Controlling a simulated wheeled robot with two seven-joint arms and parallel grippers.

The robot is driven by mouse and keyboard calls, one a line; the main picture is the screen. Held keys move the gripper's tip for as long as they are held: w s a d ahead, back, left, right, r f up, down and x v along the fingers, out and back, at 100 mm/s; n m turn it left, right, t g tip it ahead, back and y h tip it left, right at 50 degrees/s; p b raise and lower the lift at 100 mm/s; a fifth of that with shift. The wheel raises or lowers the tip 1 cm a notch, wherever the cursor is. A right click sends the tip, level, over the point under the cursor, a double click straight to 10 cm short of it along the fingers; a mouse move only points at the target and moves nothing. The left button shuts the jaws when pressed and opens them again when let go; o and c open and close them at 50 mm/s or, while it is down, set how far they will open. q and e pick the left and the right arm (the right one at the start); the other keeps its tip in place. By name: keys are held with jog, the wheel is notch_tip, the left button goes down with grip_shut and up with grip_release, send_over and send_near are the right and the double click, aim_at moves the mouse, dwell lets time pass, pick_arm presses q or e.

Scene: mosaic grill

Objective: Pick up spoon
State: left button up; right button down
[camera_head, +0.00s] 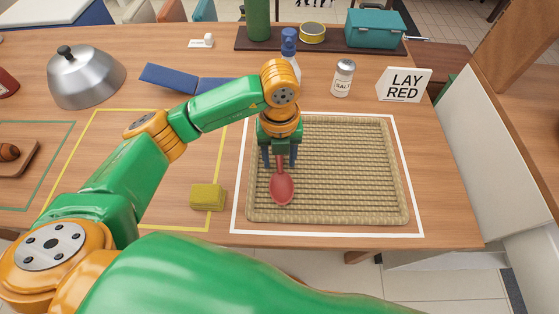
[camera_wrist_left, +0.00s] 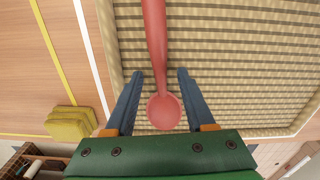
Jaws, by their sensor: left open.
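A red spoon (camera_head: 282,189) lies on the woven mat (camera_head: 350,218) near its left side, bowl toward me. Its handle runs away under my left gripper (camera_head: 280,164), which hides part of it. The gripper points down over the spoon, open, one blue finger on each side of the handle. In the left wrist view the spoon (camera_wrist_left: 164,110) passes between the spread fingers of the gripper (camera_wrist_left: 160,73), with a gap on each side. Whether the fingertips touch the mat I cannot tell. My right gripper is not in view.
A yellow block (camera_head: 207,196) lies left of the mat. A salt jar (camera_head: 343,78), a "LAY RED" sign (camera_head: 404,85) and a spray bottle (camera_head: 289,45) stand behind it. A blue folded piece (camera_head: 170,77) and a metal dome (camera_head: 86,77) are further left.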

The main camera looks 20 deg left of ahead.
pick_arm(q)
grip_shut()
jog(key=shift+r, duration=0.1)
